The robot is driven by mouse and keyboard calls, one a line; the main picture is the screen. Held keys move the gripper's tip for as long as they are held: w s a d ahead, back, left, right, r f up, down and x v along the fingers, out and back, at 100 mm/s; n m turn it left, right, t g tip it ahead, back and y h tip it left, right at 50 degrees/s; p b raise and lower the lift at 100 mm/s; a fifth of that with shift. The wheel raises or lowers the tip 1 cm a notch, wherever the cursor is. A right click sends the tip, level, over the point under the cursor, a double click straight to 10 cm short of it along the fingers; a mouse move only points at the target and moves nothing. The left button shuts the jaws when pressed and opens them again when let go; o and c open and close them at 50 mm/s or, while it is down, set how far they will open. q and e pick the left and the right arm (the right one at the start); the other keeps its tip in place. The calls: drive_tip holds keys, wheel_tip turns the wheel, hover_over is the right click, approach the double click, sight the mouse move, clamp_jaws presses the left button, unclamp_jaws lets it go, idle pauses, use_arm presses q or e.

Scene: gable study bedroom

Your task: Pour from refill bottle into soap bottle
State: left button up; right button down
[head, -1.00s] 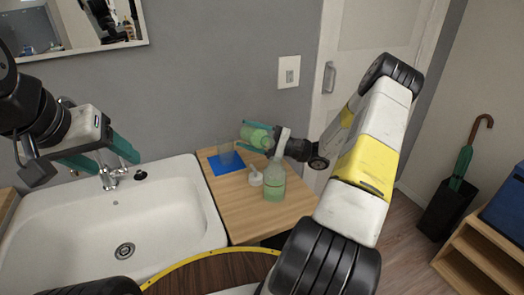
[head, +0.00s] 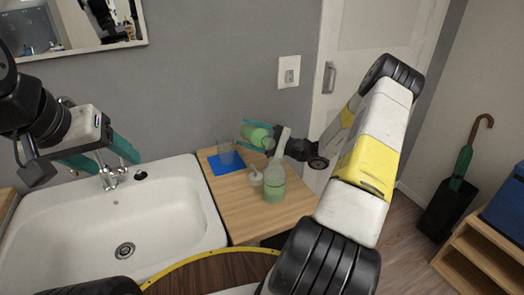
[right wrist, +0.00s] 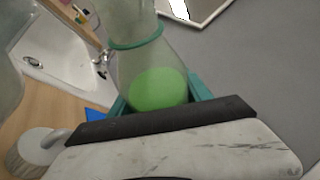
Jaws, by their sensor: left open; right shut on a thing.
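The refill bottle (head: 255,135), clear with green liquid, is tilted over on its side in my right gripper (head: 245,134), above the counter. The right wrist view shows it close up, with green liquid (right wrist: 158,90) and a teal ring. The soap bottle (head: 273,184), clear with green liquid in its lower part, stands upright on the counter just below the gripper. Its top is partly hidden, and I cannot tell whether the two bottles touch. A white pump (head: 256,178) stands beside it. My left gripper (head: 101,157) is open and empty above the sink's back edge.
A clear cup (head: 226,155) stands on a blue mat (head: 218,169) on the wooden counter (head: 237,212). The white sink (head: 60,230) with its tap (head: 109,181) is to the left. The wall and door are behind. An umbrella stand (head: 445,208) is at the right.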

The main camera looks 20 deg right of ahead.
drive_tip(key=shift+s+r+n+g+y, duration=0.4)
drive_tip(key=shift+s+r+n+y, duration=0.25)
drive_tip(key=shift+r+n, duration=0.4)
idle(5.9)
drive_tip(key=shift+f, duration=0.2)
